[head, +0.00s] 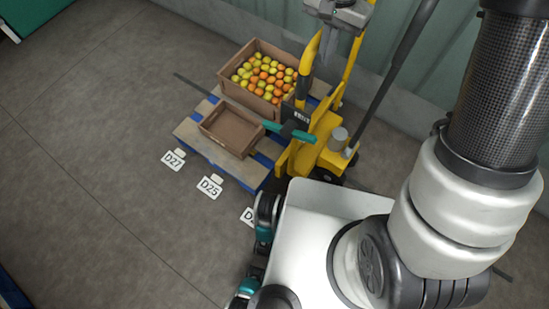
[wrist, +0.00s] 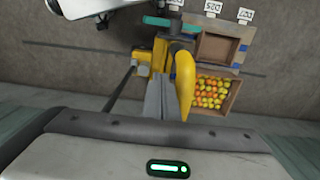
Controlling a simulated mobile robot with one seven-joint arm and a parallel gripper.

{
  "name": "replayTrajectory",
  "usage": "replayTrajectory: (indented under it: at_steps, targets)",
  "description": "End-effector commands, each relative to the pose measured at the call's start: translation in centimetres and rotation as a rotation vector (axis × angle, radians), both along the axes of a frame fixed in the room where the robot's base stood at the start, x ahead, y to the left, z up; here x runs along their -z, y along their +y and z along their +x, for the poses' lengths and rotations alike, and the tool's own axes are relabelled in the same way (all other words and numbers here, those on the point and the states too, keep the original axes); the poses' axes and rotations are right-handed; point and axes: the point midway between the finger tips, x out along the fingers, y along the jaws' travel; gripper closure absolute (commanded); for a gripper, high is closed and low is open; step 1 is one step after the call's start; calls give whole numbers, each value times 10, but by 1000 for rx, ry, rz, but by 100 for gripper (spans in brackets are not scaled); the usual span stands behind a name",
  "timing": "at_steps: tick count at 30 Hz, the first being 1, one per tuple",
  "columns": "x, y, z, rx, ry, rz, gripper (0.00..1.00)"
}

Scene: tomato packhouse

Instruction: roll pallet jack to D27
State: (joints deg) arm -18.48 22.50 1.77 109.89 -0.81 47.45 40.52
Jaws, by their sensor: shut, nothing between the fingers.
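The yellow pallet jack (head: 328,140) stands at the right end of a blue-edged wooden pallet, and it also shows in the wrist view (wrist: 145,55). It has a curved yellow upper part (head: 310,65) and a dark pole. The D27 card (head: 173,160) lies on the floor by the pallet's left front corner; it also shows in the wrist view (wrist: 245,15). My gripper's grey fingers (wrist: 160,98) are together and empty, close beside the curved yellow part in the picture. Whether they touch it I cannot tell.
The pallet (head: 190,137) bears a crate of tomatoes (head: 236,98) and an emptier brown crate (head: 215,138). A D25 card (head: 210,187) and a partly hidden card lie in front. A wall (head: 400,92) stands behind.

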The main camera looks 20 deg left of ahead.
Motion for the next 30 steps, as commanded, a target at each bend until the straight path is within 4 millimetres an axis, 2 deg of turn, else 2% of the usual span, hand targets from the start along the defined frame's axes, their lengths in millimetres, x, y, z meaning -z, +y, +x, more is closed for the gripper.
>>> replayTrajectory:
  at_steps: [8, 21, 30]
  targets:
    - [0, 5, 2, -1, 3, -1, 100]
    - [-2, 69, 23, -6, -3, 8, 100]
    - [-1, 104, 36, -3, 2, 2, 100]
